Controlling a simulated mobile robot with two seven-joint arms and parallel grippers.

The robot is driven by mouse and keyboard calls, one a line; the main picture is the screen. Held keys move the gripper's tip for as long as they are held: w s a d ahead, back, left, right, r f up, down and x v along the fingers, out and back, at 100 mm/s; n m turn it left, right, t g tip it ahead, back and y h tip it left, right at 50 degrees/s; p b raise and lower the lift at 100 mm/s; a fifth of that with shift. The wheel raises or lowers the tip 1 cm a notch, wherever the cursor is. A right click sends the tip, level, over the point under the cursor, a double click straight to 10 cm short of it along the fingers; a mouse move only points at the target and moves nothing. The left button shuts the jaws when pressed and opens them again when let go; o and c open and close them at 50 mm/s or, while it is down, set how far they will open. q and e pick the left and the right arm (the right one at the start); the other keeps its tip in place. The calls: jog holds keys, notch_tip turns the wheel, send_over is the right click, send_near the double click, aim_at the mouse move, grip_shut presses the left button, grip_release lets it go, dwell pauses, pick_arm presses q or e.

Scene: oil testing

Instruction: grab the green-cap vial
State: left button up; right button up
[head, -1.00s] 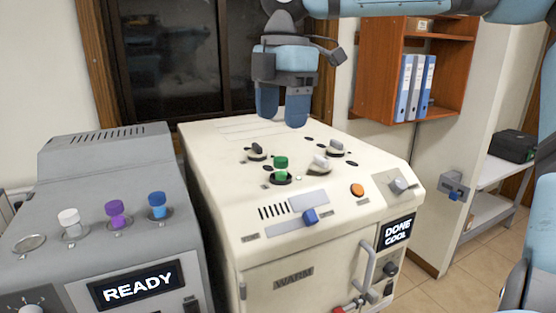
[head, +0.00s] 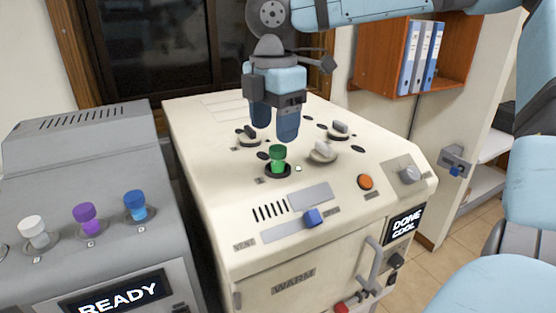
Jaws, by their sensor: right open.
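The green-cap vial (head: 278,154) stands upright in a dark round hole in the top of the cream machine (head: 215,185). Only its cap and a short part under it show. My right gripper (head: 274,132) points down just above and behind the cap in the picture. Its two blue fingers are apart with nothing between them. I cannot tell whether a finger touches the cap. My left gripper is not in view.
Grey lidded knobs (head: 322,152) and empty holes surround the vial. A grey machine (head: 100,170) at left holds white-, purple- and blue-capped vials (head: 135,204). An orange button (head: 365,182) and a door handle (head: 371,262) are at the front.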

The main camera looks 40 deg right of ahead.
aim_at(278, 148)
jog(key=f, duration=0.1)
jog(key=f+p, duration=0.1)
jog(key=f, duration=0.1)
jog(key=f+p, duration=0.1)
jog(key=f, duration=0.1)
jog(key=shift+s+d+f, duration=0.1)
jog(key=shift+d, duration=0.3)
jog(key=shift+f, duration=0.3)
jog(key=shift+a, duration=0.1)
jog(key=shift+c, duration=0.2)
